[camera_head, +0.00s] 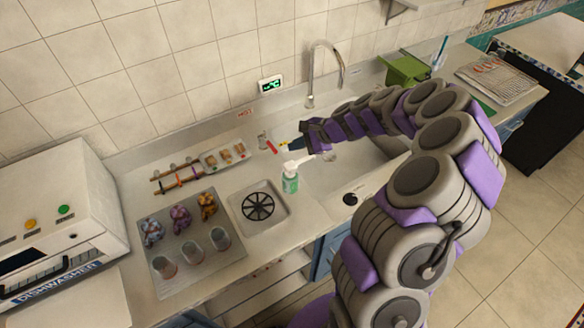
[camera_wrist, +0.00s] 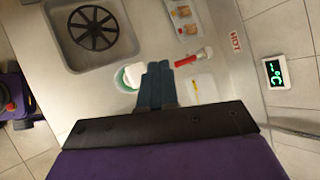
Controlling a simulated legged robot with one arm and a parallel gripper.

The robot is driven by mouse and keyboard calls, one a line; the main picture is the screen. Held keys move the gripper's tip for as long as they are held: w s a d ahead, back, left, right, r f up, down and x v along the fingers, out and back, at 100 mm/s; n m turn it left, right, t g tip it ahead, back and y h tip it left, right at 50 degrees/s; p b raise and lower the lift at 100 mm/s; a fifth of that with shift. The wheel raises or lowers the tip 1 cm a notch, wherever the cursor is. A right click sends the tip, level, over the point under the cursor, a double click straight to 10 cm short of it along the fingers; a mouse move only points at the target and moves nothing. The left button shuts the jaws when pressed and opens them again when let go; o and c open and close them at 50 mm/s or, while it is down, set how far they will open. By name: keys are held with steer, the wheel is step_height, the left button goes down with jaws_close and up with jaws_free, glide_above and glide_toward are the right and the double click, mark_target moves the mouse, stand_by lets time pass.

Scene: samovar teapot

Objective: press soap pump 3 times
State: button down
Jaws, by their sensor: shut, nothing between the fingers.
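The soap pump is a small bottle of green liquid (camera_head: 290,183) with a white pump head, standing upright on the counter at the left edge of the sink. My gripper (camera_head: 294,145) is shut and empty, with dark blue fingers. In the head view it appears just above and behind the pump head. In the wrist view my shut fingers (camera_wrist: 158,70) partly cover the soap pump (camera_wrist: 129,77), whose white and green top shows just left of them. I cannot tell whether they touch.
A faucet (camera_head: 311,75) rises behind the sink basin (camera_head: 340,185). A small square basin with a round black grate (camera_head: 258,206) is left of the soap. A tray (camera_head: 172,278) holds cups and figurines.

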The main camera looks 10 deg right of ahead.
mark_target(291, 166)
steer(key=f, duration=0.1)
steer(key=a+f+b, duration=0.1)
steer(key=f, duration=0.1)
steer(key=f+b, duration=0.1)
steer(key=shift+a+f, duration=0.6)
steer(key=shift+f, duration=0.05)
steer(key=shift+d, duration=0.95)
steer(key=shift+a, duration=0.8)
steer(key=shift+d, duration=0.1)
steer(key=shift+d, duration=0.55)
steer(key=shift+a, duration=0.15)
steer(key=shift+a, duration=0.35)
